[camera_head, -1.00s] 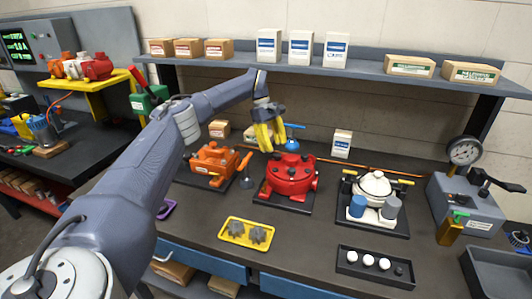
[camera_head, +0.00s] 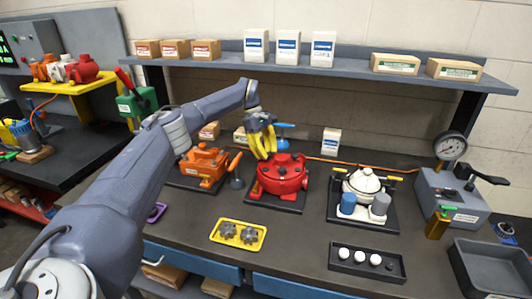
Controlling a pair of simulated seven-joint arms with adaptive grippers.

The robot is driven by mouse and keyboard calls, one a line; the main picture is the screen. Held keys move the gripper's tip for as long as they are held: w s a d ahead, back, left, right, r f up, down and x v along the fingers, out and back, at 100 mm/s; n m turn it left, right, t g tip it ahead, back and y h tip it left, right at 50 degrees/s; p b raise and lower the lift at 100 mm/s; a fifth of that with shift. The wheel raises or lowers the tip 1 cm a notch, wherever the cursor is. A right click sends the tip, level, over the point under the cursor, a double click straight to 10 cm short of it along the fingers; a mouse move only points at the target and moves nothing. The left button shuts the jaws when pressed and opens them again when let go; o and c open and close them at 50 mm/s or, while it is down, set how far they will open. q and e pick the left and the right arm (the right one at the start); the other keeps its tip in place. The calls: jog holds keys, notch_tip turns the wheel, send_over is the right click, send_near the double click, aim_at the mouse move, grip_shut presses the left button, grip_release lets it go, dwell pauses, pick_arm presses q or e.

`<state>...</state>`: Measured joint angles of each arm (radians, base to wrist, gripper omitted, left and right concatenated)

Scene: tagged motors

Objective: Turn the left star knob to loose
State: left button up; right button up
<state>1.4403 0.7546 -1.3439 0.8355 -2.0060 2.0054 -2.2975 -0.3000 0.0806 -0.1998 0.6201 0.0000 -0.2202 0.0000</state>
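Two grey star-shaped pieces lie in a yellow tray (camera_head: 238,234) at the front of the bench, the left piece (camera_head: 227,230) beside the right piece (camera_head: 250,235). I cannot tell whether these are the star knobs. A red motor (camera_head: 281,180) with a round top stands behind the tray on a dark plate. My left gripper (camera_head: 265,152), with yellow fingers, points down at the motor's upper left side. Its fingers look close together, but their gap and any contact are unclear, and they hide part of the motor. My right gripper is not in view.
An orange motor (camera_head: 203,166) stands to the left and a white-topped motor (camera_head: 363,188) to the right. A black tray (camera_head: 366,264) with white balls lies in front. A gauge unit (camera_head: 452,192) and a grey bin (camera_head: 490,268) are at the right. Boxes stand on the shelf (camera_head: 340,73).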

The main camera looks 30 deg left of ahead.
pick_arm(q)
grip_shut()
jog(key=shift+n, duration=0.4)
jog(key=n+t, duration=0.1)
jog(key=n, duration=0.2)
jog(key=shift+s+d+n+t, duration=0.1)
jog(key=shift+s+n+t, duration=0.05)
jog(key=shift+n+t, duration=0.2)
jog(key=shift+d+n+t+y, duration=0.1)
jog(key=shift+n+t+y, duration=0.35)
jog(key=shift+n, duration=1)
jog(key=shift+t, duration=0.3)
jog(key=shift+c, duration=1.8)
grip_release()
jog(key=o, duration=0.4)
jog(key=shift+d, duration=0.1)
jog(key=o, duration=0.6)
jog(key=shift+a, duration=0.2)
jog(key=shift+c, duration=0.2)
jog(key=shift+a+r, duration=0.1)
